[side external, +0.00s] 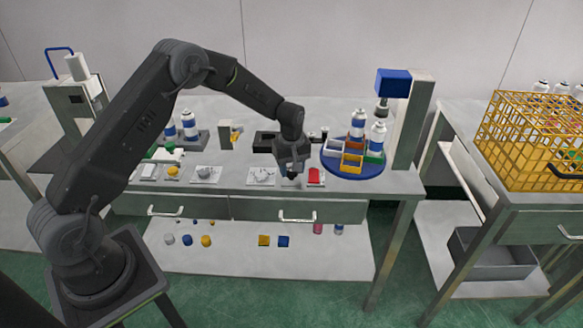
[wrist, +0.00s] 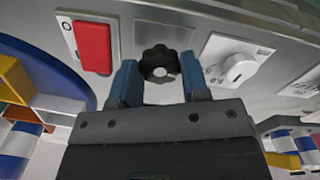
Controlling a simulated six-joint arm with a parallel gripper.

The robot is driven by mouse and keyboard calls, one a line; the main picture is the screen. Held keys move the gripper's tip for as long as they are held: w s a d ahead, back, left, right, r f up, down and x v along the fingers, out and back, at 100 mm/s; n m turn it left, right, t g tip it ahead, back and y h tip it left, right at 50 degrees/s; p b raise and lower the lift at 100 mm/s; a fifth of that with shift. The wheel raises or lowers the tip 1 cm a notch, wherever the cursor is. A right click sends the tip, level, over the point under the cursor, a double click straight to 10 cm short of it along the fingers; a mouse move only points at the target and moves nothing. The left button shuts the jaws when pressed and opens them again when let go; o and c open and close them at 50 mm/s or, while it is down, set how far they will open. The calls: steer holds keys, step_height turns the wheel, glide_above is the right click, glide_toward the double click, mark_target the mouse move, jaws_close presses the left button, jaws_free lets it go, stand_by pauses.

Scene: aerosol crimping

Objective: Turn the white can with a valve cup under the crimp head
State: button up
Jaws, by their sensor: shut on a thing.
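A blue turntable (side external: 352,172) with coloured bins stands at the right of the bench. Two white cans with blue bands, a rear can (side external: 358,122) and a front can (side external: 377,136), stand on it. The front can is below the crimp head (side external: 382,107); valve cups are too small to make out. My gripper (side external: 291,176) is down at the bench's front edge, left of the turntable. In the wrist view its fingers (wrist: 160,66) are on either side of a black lobed knob (wrist: 160,65), shut on it.
A red button (side external: 315,176) is right of my gripper, and a white dial (side external: 262,176) is left of it. More cans (side external: 189,124) stand at the back left. A yellow crate (side external: 530,140) is on the right bench.

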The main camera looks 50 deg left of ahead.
steer(key=shift+n, duration=1.1)
steer(key=o, duration=0.9)
steer(key=shift+o, duration=0.2)
step_height(320, 180, up, 14)
